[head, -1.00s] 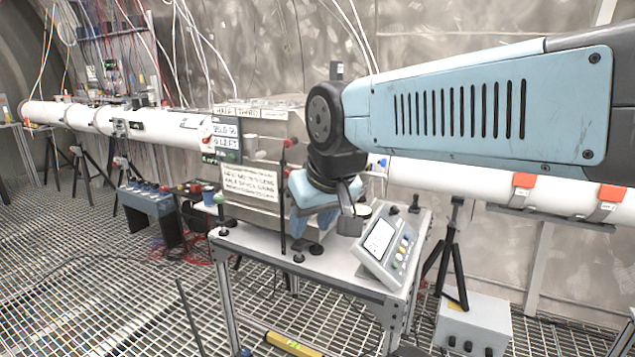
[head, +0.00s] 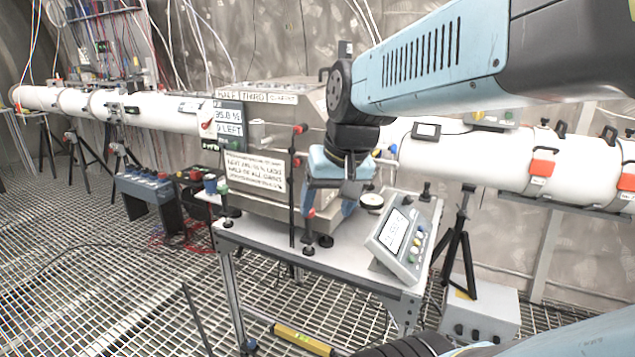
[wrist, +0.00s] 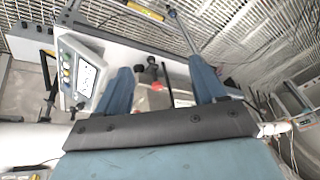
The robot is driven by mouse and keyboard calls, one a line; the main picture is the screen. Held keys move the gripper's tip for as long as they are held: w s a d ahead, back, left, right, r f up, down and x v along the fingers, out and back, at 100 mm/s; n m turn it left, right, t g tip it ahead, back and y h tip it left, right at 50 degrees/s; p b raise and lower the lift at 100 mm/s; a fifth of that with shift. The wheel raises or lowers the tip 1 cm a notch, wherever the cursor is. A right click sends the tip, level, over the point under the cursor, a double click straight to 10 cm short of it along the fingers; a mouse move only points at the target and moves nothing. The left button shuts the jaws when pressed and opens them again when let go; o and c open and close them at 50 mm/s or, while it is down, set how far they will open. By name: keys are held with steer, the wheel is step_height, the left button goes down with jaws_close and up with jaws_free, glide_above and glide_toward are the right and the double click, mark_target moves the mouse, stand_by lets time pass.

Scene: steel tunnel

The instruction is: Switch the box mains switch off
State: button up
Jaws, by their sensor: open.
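A steel box (head: 282,128) stands on the table, with HALF and THIRD labels on top and a text sign (head: 255,170) on its front. A display panel (head: 228,118) with a red pointer or lever (head: 207,126) is at its left end. I cannot tell which part is the mains switch. My gripper (head: 328,208) is open, pointing down beside the box's right front. In the wrist view, my gripper (wrist: 163,80) has both fingers spread, with a small red part (wrist: 158,86) and dark knobs visible between them. I cannot tell whether anything is touched.
Thin black posts (head: 292,200) rise before the box. A white pipe (head: 480,158) runs behind. A grey box (head: 482,312) is on the grating floor.

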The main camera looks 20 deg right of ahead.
steer(key=w+d+f+m+g+y, duration=0.1)
steer(key=w+d+f+m+y, duration=0.3)
steer(key=w+m, duration=0.3)
steer(key=w+d+f+m+y, duration=0.4)
steer(key=w+f+m, duration=0.1)
steer(key=w+m, duration=0.25)
steer(key=w+d+f+m+t, duration=0.1)
steer(key=w+d+m+t, duration=0.1)
steer(key=d, duration=0.5)
steer(key=w+d+f+m+t+y, duration=0.1)
steer(key=d+m+t, duration=0.4)
steer(key=d+m, duration=0.2)
steer(key=w+d+f+m+t+y, duration=0.1)
steer(key=d+m+t, duration=0.3)
steer(key=d, duration=0.4)
steer(key=shift+w+f+m, duration=0.25)
steer(key=shift+w+f, duration=0.3)
steer(key=shift+w, duration=0.3)
steer(key=x, duration=1.3)
steer(key=shift+w+a, duration=0.2)
steer(key=shift+w, duration=0.05)
steer(key=c, duration=1)
steer(key=shift+a, duration=0.35)
steer(key=shift+c, duration=0.2)
steer(key=shift+d, duration=0.15)
